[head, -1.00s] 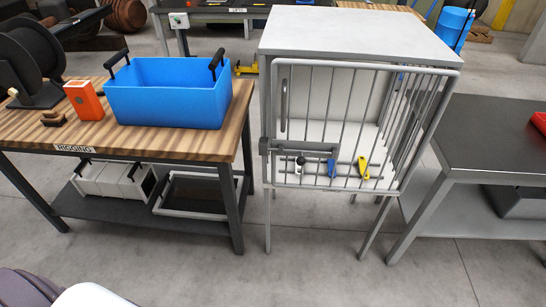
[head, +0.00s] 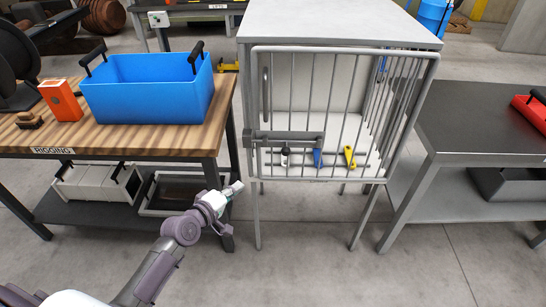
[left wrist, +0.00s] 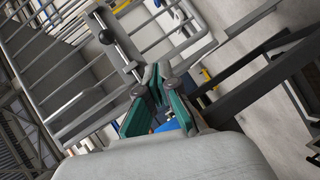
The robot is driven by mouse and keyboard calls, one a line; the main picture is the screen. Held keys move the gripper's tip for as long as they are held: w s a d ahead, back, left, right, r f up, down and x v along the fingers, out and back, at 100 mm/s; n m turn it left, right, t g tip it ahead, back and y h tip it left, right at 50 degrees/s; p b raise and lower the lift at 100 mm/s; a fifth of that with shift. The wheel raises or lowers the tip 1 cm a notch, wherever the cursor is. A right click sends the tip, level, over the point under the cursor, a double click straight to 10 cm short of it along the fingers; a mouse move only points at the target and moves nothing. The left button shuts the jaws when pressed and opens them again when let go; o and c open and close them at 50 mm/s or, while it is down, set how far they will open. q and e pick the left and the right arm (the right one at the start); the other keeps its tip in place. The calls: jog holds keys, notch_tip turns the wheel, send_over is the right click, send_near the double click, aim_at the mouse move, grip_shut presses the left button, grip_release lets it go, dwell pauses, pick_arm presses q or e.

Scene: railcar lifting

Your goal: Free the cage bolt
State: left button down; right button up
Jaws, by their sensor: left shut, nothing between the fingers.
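The grey wire cage (head: 338,22) stands on legs in the middle of the head view, with its barred door closed. The cage bolt (head: 300,136) is a grey bar lying across the lower left of the door. In the left wrist view the bolt (left wrist: 124,48) shows with a black ball knob (left wrist: 106,37) beside the bars. My left gripper (head: 236,188) is shut and empty, below and left of the bolt, apart from it. Its green-sided fingers (left wrist: 157,75) point towards the cage in the left wrist view. My right gripper is not in view.
Blue (head: 318,157) and yellow (head: 350,157) tools sit in the cage. A wooden-topped workbench (head: 150,138) with a blue bin (head: 148,92) stands left. A dark-topped table (head: 480,125) stands right. Open floor lies in front of the cage.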

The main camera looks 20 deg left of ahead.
pick_arm(q)
notch_tip(320, 180, up, 7)
jog(key=d+t+h, duration=0.1)
jog(key=shift+w+n, duration=0.4)
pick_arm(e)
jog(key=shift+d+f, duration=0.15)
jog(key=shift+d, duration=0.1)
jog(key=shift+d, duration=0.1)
pick_arm(q)
jog(key=shift+w, duration=0.1)
jog(key=s+d+x, duration=0.1)
jog(key=d+x, duration=0.2)
jog(key=x, duration=0.9)
jog(key=shift+w+f, duration=0.2)
jog(key=shift+w, duration=0.15)
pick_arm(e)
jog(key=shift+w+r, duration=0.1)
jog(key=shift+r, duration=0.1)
